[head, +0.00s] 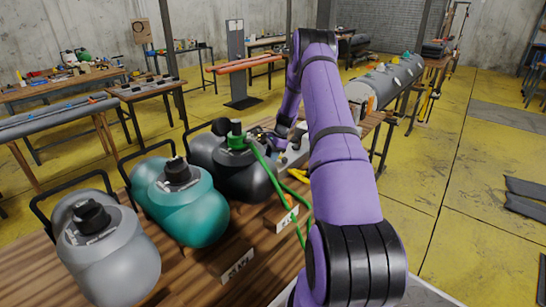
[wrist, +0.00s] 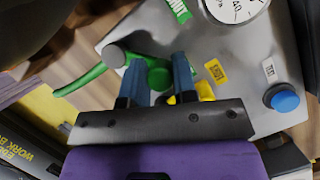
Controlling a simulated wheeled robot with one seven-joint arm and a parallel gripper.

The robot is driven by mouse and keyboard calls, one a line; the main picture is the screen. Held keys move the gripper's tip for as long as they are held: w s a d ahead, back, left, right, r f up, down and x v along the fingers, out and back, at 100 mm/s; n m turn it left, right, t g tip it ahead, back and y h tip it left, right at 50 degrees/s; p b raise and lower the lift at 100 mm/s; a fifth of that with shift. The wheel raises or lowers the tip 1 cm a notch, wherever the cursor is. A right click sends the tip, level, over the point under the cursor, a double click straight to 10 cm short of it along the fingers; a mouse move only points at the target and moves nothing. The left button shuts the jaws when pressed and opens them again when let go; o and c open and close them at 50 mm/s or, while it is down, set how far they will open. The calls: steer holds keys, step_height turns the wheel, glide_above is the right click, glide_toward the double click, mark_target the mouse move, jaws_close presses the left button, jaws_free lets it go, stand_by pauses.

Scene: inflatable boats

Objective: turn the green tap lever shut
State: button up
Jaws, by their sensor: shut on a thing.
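The green tap lever (wrist: 160,77) shows in the wrist view on a grey metal box (wrist: 225,75), as a rounded green end between my two blue fingers. My gripper (wrist: 158,60) is shut on it, one finger on each side; the fingers hide part of the lever. In the head view my gripper (head: 268,136) is small, beside the black tank, and the lever cannot be made out there.
A green hose (wrist: 82,80) leaves the box at the left. A round gauge (wrist: 236,6), a yellow part (wrist: 205,91) and a blue knob (wrist: 285,101) are close by. Black (head: 245,175), teal (head: 190,210) and grey (head: 110,255) tanks stand on the wooden bench.

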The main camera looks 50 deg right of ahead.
steer(key=n, duration=0.1)
steer(key=w+a+n+g, duration=0.1)
steer(key=n, duration=0.2)
steer(key=shift+w+a+n+g, duration=0.2)
steer(key=shift+a+n+g, duration=0.1)
steer(key=shift+a+g, duration=0.1)
steer(key=shift+w+a+n+g, duration=0.15)
steer(key=shift+a+n+g, duration=0.4)
steer(key=shift+n, duration=0.65)
steer(key=shift+a+n+g, duration=0.45)
steer(key=shift+a+n, duration=0.25)
steer(key=shift+n, duration=0.7)
steer(key=o, duration=0.7)
steer(key=shift+c, duration=0.2)
steer(key=shift+r, duration=0.1)
steer(key=v, duration=1)
steer(key=shift+r, duration=0.3)
steer(key=shift+w, duration=0.1)
